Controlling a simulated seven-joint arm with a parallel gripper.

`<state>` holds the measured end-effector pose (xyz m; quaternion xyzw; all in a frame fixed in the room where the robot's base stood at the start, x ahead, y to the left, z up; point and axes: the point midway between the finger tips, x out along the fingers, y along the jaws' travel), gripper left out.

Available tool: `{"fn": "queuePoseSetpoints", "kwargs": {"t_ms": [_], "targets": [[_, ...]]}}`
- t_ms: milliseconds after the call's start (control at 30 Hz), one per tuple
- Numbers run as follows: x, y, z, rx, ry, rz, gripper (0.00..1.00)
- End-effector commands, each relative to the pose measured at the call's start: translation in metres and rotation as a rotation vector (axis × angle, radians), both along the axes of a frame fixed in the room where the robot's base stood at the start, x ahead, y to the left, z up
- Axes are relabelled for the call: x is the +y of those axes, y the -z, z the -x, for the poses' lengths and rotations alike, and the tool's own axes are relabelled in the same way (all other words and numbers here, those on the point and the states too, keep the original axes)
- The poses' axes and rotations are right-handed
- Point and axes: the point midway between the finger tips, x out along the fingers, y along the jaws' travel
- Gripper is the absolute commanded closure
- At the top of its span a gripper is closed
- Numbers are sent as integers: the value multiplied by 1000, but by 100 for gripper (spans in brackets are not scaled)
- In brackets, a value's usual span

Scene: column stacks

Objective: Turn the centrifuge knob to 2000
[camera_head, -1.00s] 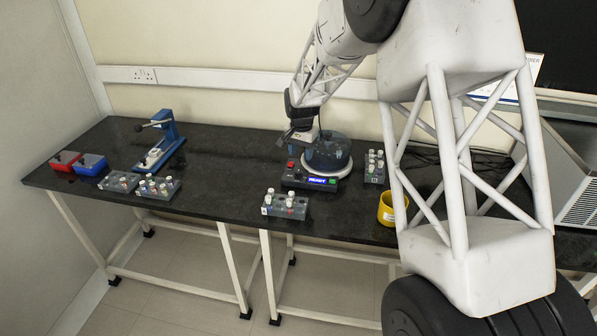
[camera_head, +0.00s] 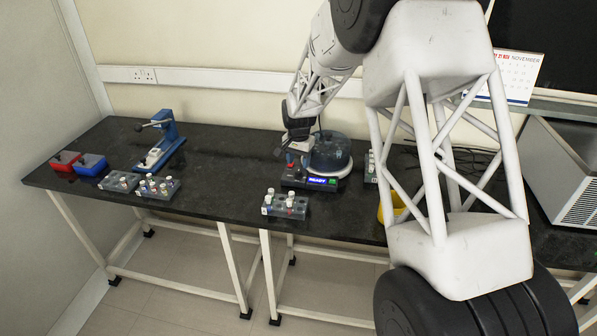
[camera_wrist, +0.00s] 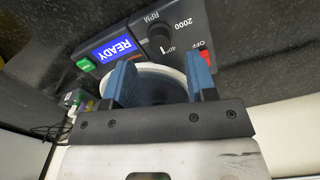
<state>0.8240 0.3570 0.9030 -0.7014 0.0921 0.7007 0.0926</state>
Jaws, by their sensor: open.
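The centrifuge (camera_head: 330,155) stands on the black bench, with a round bluish clear lid and a lit READY display (camera_head: 318,181). In the wrist view its front panel appears tilted, with the READY display (camera_wrist: 114,48), RPM lettering and the marks 2000 and what looks like 40-something. The dark knob (camera_wrist: 160,39) sits beside these marks; its pointer direction is too small to tell. My gripper (camera_wrist: 160,62) is open and empty, its blue fingers apart, with the knob just beyond the gap between the fingertips. In the head view my gripper (camera_head: 291,163) hangs over the panel's left end.
A red switch (camera_wrist: 204,57) by OFF is close to one fingertip; a green button (camera_wrist: 86,65) lies beyond the display. A tube rack (camera_head: 286,205) stands in front of the centrifuge, another (camera_head: 370,166) to its right. My arm partly hides a yellow container (camera_head: 392,209).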

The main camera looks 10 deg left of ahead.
Motion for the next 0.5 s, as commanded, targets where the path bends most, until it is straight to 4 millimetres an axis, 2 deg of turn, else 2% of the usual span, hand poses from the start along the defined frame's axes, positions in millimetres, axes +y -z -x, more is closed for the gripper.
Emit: {"fn": "queuePoseSetpoints", "kwargs": {"t_ms": [300, 500], "targets": [[0, 38, 0, 2, 0, 0, 48], [0, 48, 0, 0, 0, 0, 48]]}}
